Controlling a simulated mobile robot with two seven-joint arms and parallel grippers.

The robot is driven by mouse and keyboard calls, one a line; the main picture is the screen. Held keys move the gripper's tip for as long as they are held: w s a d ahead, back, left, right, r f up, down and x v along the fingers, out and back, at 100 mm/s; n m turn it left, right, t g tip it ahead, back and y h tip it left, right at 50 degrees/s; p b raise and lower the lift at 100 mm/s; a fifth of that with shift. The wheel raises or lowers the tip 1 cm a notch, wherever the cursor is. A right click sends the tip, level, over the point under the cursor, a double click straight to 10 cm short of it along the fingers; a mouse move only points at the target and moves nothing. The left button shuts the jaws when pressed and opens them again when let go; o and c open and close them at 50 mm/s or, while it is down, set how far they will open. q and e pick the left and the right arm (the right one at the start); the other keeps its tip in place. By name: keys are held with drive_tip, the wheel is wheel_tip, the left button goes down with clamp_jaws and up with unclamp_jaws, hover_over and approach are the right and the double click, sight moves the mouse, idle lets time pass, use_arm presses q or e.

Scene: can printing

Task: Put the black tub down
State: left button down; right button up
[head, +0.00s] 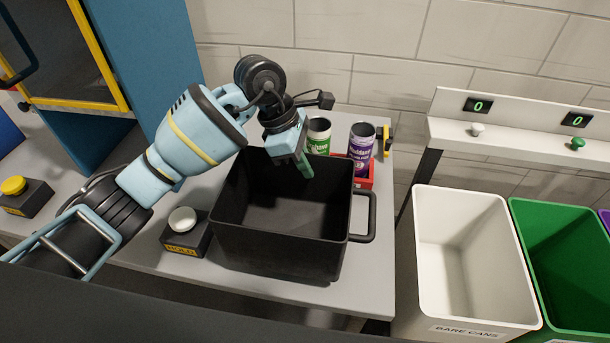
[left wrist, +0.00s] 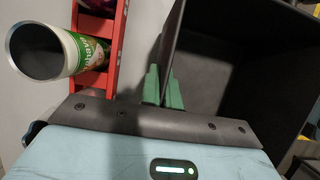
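The black tub (head: 285,245) is upright and looks empty, at or just above the front of the grey table; I cannot tell whether its base touches. A handle sticks out from its right side. My left gripper (head: 303,163) reaches over the tub to its far wall, with one green finger showing inside. In the left wrist view the two green fingers (left wrist: 164,88) are close together, one on each side of the thin wall of the tub (left wrist: 225,60), pinching it. My right gripper is in neither view.
A red rack (head: 365,172) with a green-labelled can (head: 318,140) and a purple-labelled can (head: 361,145) stands behind the tub. A HOLD button box (head: 184,238) is close to its left. A white bin (head: 465,250) and a green bin (head: 565,260) stand right of the table.

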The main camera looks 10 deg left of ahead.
sight(305, 200)
use_arm(q)
drive_tip(key=shift+f, duration=1.75)
drive_tip(key=shift+f, duration=0.1)
drive_tip(key=c, duration=1.6)
unclamp_jaws()
drive_tip(key=shift+c, duration=0.2)
drive_tip(key=shift+o, duration=0.4)
drive_tip(key=v, duration=1.2)
drive_tip(key=shift+b, duration=0.4)
